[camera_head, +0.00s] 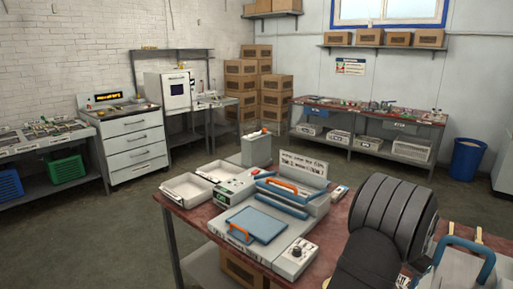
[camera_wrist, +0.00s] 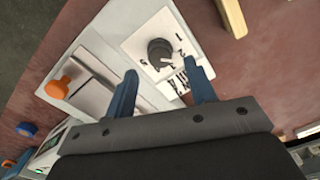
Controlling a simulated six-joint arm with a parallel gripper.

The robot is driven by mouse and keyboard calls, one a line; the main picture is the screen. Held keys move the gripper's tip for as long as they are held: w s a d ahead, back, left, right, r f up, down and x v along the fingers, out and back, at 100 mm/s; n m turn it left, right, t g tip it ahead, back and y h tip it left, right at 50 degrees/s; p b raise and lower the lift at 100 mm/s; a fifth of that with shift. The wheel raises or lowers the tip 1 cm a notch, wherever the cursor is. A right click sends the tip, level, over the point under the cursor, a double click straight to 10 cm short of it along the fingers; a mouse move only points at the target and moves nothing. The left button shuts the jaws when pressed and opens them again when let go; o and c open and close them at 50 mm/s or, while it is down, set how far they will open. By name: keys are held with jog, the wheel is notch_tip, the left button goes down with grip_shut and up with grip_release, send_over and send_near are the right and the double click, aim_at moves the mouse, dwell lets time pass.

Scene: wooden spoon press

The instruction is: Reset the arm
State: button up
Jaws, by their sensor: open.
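My gripper (camera_wrist: 160,68) shows in the wrist view with its two blue fingers apart and nothing between them. Past the fingertips is a black dial knob (camera_wrist: 160,52) on a white panel with printed numerals. I cannot tell how far the fingers are above the panel. My dark, ribbed arm (camera_head: 393,215) fills the lower right of the head view, where the gripper itself cannot be made out.
A press with a blue plate (camera_head: 257,224) and a dial box (camera_head: 297,258) stand on the reddish table, beside white trays (camera_head: 187,188). Open floor lies beyond the table.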

jog(key=shift+f, duration=1.9)
jog(key=shift+r, duration=0.1)
notch_tip(320, 180, up, 18)
notch_tip(320, 180, down, 18)
jog(key=shift+r, duration=0.1)
jog(key=shift+f+n, duration=0.25)
jog(key=shift+n, duration=0.05)
jog(key=n, duration=0.8)
jog(key=shift+n, duration=0.3)
notch_tip(320, 180, up, 6)
jog(key=shift+r, duration=0.25)
